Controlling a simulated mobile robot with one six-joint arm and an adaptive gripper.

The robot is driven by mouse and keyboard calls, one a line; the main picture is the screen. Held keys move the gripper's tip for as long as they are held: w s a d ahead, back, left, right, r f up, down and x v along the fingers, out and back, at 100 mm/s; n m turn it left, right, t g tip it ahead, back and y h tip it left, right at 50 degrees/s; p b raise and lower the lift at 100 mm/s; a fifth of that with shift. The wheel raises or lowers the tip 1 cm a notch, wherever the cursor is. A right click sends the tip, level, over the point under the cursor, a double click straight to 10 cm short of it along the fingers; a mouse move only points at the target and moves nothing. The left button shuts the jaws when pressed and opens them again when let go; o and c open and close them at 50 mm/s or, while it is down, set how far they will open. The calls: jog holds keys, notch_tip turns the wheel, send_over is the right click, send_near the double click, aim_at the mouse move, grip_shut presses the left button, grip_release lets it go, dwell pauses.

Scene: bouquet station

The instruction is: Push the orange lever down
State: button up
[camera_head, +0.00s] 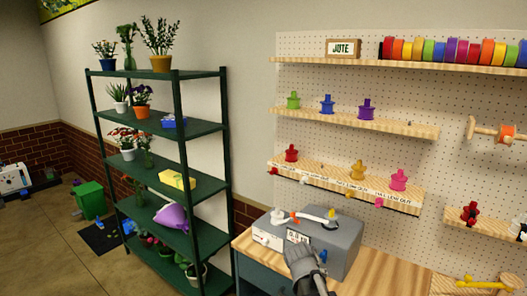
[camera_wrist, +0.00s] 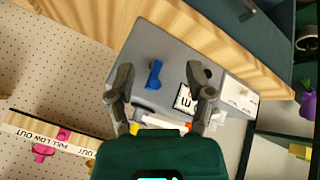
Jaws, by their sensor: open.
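A grey box-shaped machine (camera_head: 345,238) stands on the wooden bench, with a white bar along its top. A small orange part (camera_head: 295,216), seemingly the orange lever, shows near the bar's left end in the head view. My gripper (camera_wrist: 163,77) is open and empty over the machine. A blue lever (camera_wrist: 155,75) appears between its fingers, but whether they touch it is unclear. In the head view my gripper (camera_head: 301,250) is at the machine's front.
A white label (camera_wrist: 184,98) is on the machine. The pegboard (camera_head: 300,140) behind carries shelves of coloured spools. A green plant rack (camera_head: 180,77) stands left of the bench. The wooden bench top (camera_head: 265,265) has some bare room left of my gripper.

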jog(key=s+f+g+y, duration=0.4)
jog(key=s, duration=1)
jog(key=shift+n+g+y+b, duration=0.4)
